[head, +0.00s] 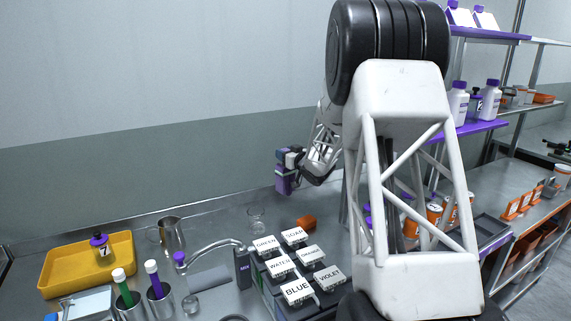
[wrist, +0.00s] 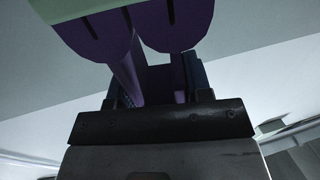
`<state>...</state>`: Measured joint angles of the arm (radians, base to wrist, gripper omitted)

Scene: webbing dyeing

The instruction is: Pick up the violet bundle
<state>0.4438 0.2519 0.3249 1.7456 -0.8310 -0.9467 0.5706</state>
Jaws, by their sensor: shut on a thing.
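My gripper (head: 290,165) is raised above the back of the steel counter, near the wall, and is shut on the violet bundle (head: 283,184). In the wrist view the violet bundle (wrist: 172,24) fills the top, with rounded purple ends and dark slits. Purple parts of it reach down between the dark fingers of my gripper (wrist: 155,80). A pale green shape lies across the top edge there. The bundle is small in the head view, so its exact tilt cannot be told.
Shelves with bottles (head: 489,100) stand at right.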

